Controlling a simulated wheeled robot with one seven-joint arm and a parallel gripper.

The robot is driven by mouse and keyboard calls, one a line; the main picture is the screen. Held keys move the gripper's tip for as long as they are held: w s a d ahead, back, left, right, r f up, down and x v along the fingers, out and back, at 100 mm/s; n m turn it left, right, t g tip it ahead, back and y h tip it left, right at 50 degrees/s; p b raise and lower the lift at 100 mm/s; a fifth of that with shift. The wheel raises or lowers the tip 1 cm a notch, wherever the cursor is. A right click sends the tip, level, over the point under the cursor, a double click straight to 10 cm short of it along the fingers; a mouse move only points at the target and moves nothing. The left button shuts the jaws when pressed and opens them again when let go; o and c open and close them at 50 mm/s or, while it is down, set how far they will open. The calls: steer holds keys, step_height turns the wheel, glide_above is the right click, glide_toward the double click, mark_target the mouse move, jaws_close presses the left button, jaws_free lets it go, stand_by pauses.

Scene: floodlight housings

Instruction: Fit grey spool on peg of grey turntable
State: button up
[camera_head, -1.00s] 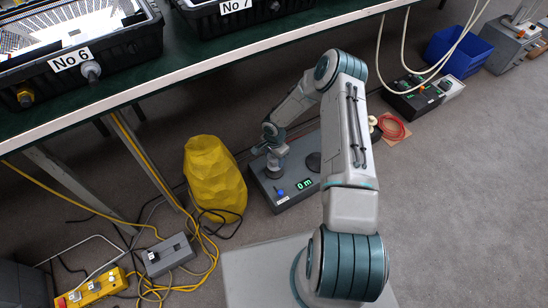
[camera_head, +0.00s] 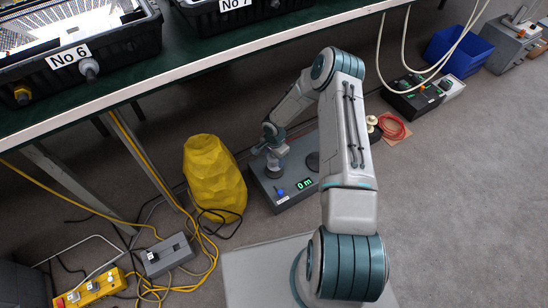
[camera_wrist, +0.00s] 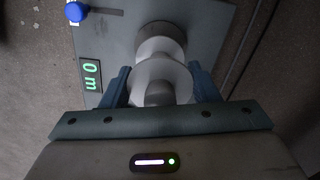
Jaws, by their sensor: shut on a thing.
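In the wrist view my gripper (camera_wrist: 160,71) has its two blue fingers on either side of the grey spool (camera_wrist: 160,83) and is shut on it. The spool's pale round flange faces the camera. Just beyond it is a darker grey round part (camera_wrist: 172,32), seemingly the turntable, on the grey box (camera_wrist: 205,20). The peg is hidden, and I cannot tell whether the spool is around it. In the head view my gripper (camera_head: 273,158) is low over the left part of the grey box (camera_head: 290,202), and the spool is hard to make out.
The box has a green "0 m" display (camera_head: 304,184) and a blue knob (camera_head: 280,192). A yellow faceted object (camera_head: 213,180) stands close on its left. A table edge (camera_head: 210,68) overhangs behind. Cables lie at lower left. Open floor (camera_head: 460,200) is on the right.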

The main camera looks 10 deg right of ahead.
steer(key=shift+f+b, duration=1.65)
steer(key=shift+f, duration=0.3)
steer(key=o, duration=1.1)
steer(key=shift+r, duration=0.15)
steer(key=shift+r+p, duration=2.1)
steer(key=shift+r, duration=1.3)
